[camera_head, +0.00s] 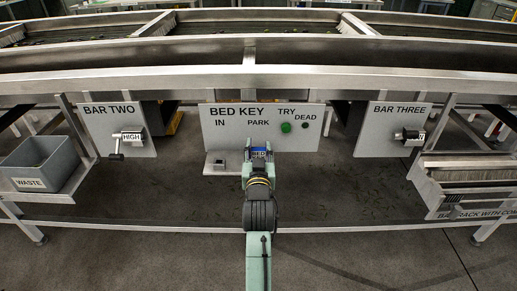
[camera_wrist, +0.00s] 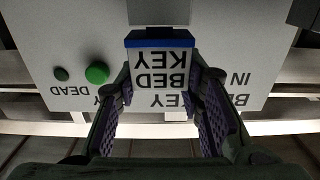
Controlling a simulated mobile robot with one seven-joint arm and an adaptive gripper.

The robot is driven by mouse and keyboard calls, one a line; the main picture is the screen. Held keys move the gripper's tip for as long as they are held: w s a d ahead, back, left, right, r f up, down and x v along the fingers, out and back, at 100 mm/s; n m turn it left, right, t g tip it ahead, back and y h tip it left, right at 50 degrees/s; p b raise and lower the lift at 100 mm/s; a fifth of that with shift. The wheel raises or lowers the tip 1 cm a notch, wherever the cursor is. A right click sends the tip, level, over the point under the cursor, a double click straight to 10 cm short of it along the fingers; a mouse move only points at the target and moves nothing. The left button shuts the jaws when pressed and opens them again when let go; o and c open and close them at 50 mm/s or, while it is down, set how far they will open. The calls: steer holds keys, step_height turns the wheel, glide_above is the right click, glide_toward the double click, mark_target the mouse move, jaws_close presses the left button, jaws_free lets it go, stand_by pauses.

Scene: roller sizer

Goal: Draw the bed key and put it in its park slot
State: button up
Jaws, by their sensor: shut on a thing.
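The bed key (camera_wrist: 162,80) is a block with a white face lettered BED KEY and a blue edge. My gripper (camera_wrist: 161,88) is shut on it, one purple-padded finger at each side. In the head view my gripper (camera_head: 259,164) and the key's blue top (camera_head: 259,151) are in front of the panel (camera_head: 230,140), below the word PARK. The socket block (camera_head: 217,164) under IN shows a dark opening with no key in it. A grey block (camera_wrist: 158,11) lies just beyond the key in the wrist view; I cannot tell whether the key is seated in it.
A green TRY button (camera_head: 286,127) and a dark DEAD lamp (camera_head: 305,125) are on the panel's right. BAR TWO (camera_head: 127,136) and BAR THREE (camera_head: 409,135) handles stand either side. A WASTE bin (camera_head: 42,165) is at left, a bar rack (camera_head: 470,190) at right.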

steer(key=shift+f, duration=0.25)
steer(key=o, duration=1)
steer(key=shift+c, duration=0.2)
steer(key=shift+s, duration=0.1)
steer(key=s, duration=1.1)
steer(key=shift+s, duration=0.4)
